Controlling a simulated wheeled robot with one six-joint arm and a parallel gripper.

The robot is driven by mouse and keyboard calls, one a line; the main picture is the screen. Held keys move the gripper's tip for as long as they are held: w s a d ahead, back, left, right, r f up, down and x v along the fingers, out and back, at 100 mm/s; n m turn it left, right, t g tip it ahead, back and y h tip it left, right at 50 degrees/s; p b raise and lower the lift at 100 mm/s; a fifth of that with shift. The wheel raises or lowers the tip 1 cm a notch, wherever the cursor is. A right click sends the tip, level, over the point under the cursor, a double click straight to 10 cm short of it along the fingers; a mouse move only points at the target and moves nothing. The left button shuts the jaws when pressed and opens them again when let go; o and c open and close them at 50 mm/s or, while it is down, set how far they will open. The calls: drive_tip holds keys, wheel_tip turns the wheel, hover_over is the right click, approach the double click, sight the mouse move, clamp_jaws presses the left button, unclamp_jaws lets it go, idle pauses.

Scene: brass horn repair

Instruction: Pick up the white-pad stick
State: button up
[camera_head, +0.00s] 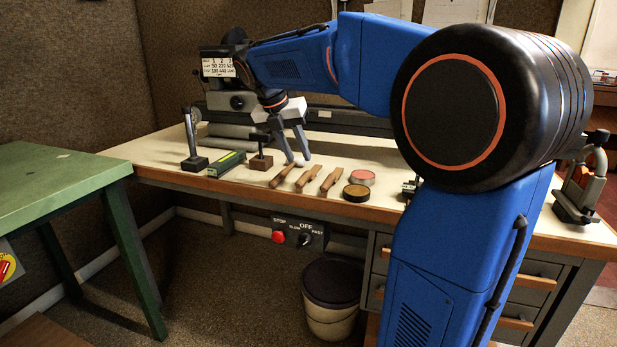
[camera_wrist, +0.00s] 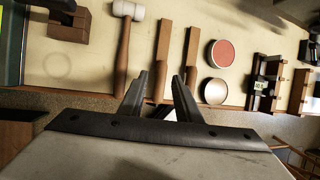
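Two flat wooden sticks lie side by side on the bench: a left one (camera_wrist: 165,38) and a right one (camera_wrist: 190,52). They also show in the head view, left (camera_head: 308,176) and right (camera_head: 331,180). I cannot make out a white pad on either. Left of them lies a wooden-handled mallet (camera_wrist: 123,55) with a white head. My gripper (camera_head: 299,160) is open and empty, pointing down above the bench. In the wrist view my gripper (camera_wrist: 161,76) has the left stick's near part between its fingers, apparently below them.
A red-topped tin (camera_head: 361,177) and a darker tin (camera_head: 356,193) stand right of the sticks. A dark wooden block (camera_head: 261,162) and a green box (camera_head: 227,163) sit to the left. The bench's front edge (camera_head: 230,192) is close to the sticks.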

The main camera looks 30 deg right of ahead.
sight(308, 174)
drive_tip(key=shift+d+x, duration=0.1)
drive_tip(key=shift+x, duration=1.75)
drive_tip(key=shift+d+x, duration=0.15)
drive_tip(key=shift+x, duration=1.75)
drive_tip(key=shift+r, duration=0.1)
clamp_jaws()
